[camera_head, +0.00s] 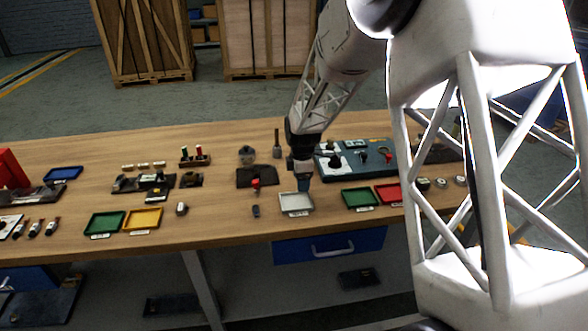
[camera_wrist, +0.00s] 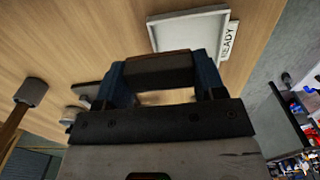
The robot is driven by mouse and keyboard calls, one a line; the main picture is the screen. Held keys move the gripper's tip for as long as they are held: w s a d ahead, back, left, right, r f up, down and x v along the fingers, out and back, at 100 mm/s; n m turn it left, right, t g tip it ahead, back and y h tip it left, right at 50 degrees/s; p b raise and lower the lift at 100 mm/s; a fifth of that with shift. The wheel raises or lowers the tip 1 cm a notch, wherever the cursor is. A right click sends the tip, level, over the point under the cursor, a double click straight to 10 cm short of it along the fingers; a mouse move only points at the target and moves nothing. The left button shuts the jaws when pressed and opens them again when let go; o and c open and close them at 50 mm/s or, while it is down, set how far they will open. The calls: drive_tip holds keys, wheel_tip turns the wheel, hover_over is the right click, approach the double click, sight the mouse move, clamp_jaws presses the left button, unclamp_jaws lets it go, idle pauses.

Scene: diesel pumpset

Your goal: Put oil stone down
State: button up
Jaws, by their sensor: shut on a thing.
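The oil stone (camera_wrist: 158,68), a dark block with a brownish edge, lies crosswise between the two blue fingers of my gripper (camera_wrist: 161,76) in the wrist view. My gripper is shut on it. In the head view my gripper (camera_head: 302,182) points down at the back right part of a pale grey tray (camera_head: 296,207); the stone is hard to make out there. In the wrist view the tray (camera_wrist: 180,36) carries a label reading READY, looks empty where visible, and is partly covered by the stone and fingers. I cannot tell the stone's height above it.
A green tray (camera_head: 360,199) and a red tray (camera_head: 390,193) stand to the right. A blue-grey board with parts (camera_head: 350,160) lies behind them. A dark plate (camera_head: 257,177) and a small dark item (camera_head: 256,211) lie to the left. Bare wood (camera_head: 218,210) is free further left.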

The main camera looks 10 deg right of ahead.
drive_tip(key=w, duration=0.7)
drive_tip(key=w+f, duration=0.1)
drive_tip(key=w, duration=0.2)
drive_tip(key=shift+w+a, duration=0.15)
drive_tip(key=shift+w, duration=0.1)
drive_tip(key=shift+w+f, duration=0.1)
drive_tip(key=shift+w, duration=0.65)
drive_tip(key=shift+w+f, duration=0.1)
drive_tip(key=shift+f, duration=1.4)
drive_tip(key=shift+f, duration=0.65)
